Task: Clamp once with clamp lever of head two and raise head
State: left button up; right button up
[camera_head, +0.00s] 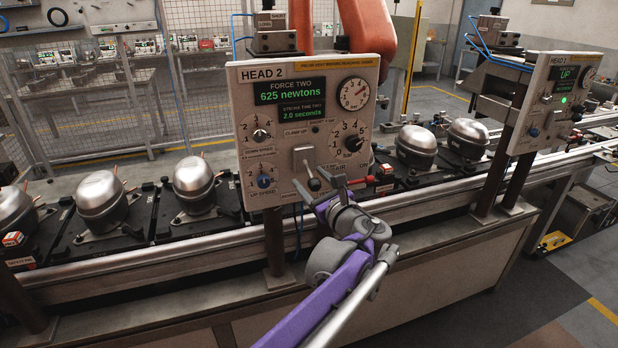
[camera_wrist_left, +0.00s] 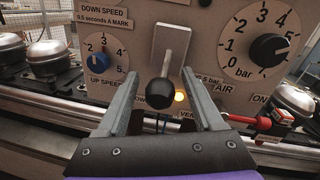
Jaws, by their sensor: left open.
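The head two panel (camera_head: 300,110) is a light box with a screen reading FORCE TWO 625 newtons, dials and gauges. Its clamp lever (camera_head: 308,168) is a metal plate with a short stick ending in a black ball, low in the panel's middle. In the left wrist view the lever's black ball (camera_wrist_left: 160,93) hangs down between my fingers. My left gripper (camera_head: 322,192) is open in front of the lever. In the wrist view its two fingers (camera_wrist_left: 163,100) stand on either side of the ball, apart from it. My right gripper is not in view.
Silver compressors (camera_head: 103,200) sit on black pallets along the conveyor (camera_head: 180,252) behind the panel. The head one panel (camera_head: 556,103) stands at the right, its screen reading UP. A red valve handle (camera_wrist_left: 272,118) is right of my fingers.

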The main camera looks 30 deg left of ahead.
pick_arm(q)
jog(key=shift+x, duration=0.8)
grip_shut()
dwell(0.9)
